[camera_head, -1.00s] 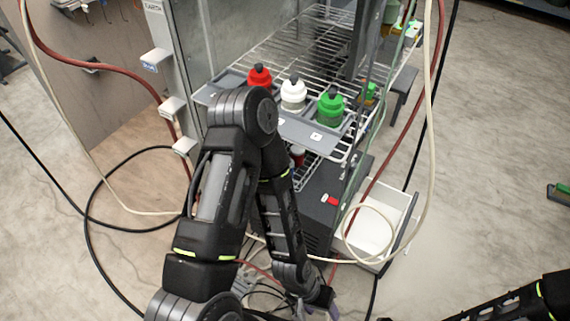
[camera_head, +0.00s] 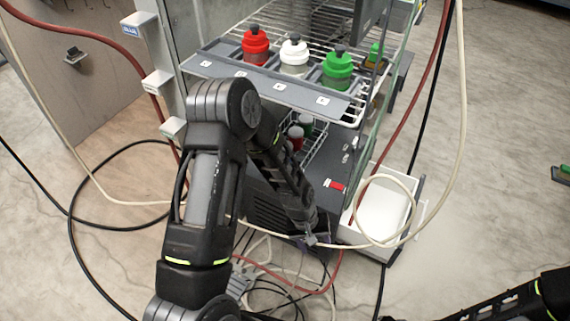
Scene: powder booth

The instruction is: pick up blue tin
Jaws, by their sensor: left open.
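I cannot make out a blue tin. A red tin (camera_head: 255,48), a white tin (camera_head: 294,58) and a green tin (camera_head: 338,70), each with a dark knob on top, stand in a row on the grey tray (camera_head: 268,84) of the wire rack. The small blue label (camera_head: 131,30) is on a white bracket at the upper left. My left gripper (camera_head: 312,240) hangs low, below the rack and in front of the dark cabinet; it is small and partly hidden by my forearm. It is open, with nothing seen in it. My right gripper is outside the view.
A wire basket (camera_head: 318,140) below the tray holds a red and a dark tin. A white open drawer (camera_head: 383,215) juts out on the right. Hoses and cables (camera_head: 290,290) loop across the floor and hang beside the rack. Open floor lies to the right.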

